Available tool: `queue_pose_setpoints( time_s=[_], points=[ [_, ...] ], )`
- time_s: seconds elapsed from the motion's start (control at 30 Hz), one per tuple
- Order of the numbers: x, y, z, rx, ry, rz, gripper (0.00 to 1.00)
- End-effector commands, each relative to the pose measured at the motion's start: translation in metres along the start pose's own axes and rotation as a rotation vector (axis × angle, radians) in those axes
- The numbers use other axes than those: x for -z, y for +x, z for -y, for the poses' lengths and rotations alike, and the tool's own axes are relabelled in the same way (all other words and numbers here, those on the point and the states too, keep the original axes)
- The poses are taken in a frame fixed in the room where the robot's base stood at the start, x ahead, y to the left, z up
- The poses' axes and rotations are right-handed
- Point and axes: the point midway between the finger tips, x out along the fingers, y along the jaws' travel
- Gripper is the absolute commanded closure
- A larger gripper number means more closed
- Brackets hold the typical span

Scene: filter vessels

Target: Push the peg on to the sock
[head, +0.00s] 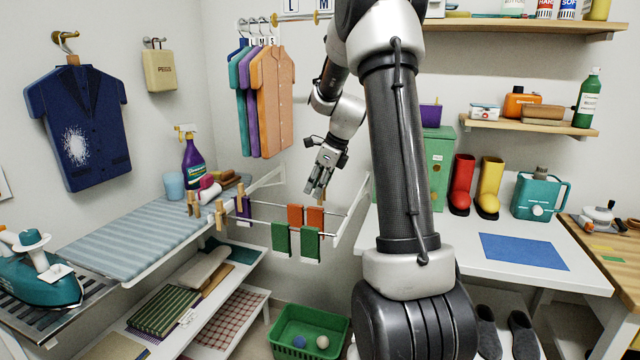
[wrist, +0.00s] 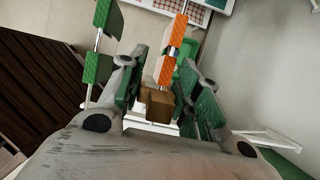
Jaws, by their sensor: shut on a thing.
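My gripper (head: 316,190) is above the drying rack's rails, close over the orange socks. In the wrist view my gripper (wrist: 162,92) is shut on a brown wooden peg (wrist: 157,104). The peg appears just short of an orange sock (wrist: 165,69), but I cannot tell whether they touch. Another orange sock (wrist: 178,30) hangs farther along the same rail. In the head view the orange socks (head: 295,215) hang on the back rail and green socks (head: 281,237) on the front rail. A purple sock (head: 243,207) hangs at the left end.
Several other wooden pegs (head: 220,214) stand at the ironing board's right end. The striped ironing board (head: 150,230) lies to the left. A white table (head: 455,265) with boots and a blue mat is to the right. A green basket (head: 310,347) holding balls is below.

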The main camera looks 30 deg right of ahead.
Motion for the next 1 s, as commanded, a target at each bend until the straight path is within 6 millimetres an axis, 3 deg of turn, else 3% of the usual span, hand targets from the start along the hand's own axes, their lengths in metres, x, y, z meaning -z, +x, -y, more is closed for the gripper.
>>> queue_pose_setpoints(
  time_s=[1.0],
  points=[
    [0.0, 0.0, -0.09, 0.001, -0.001, 0.0, 0.76]
  ],
)
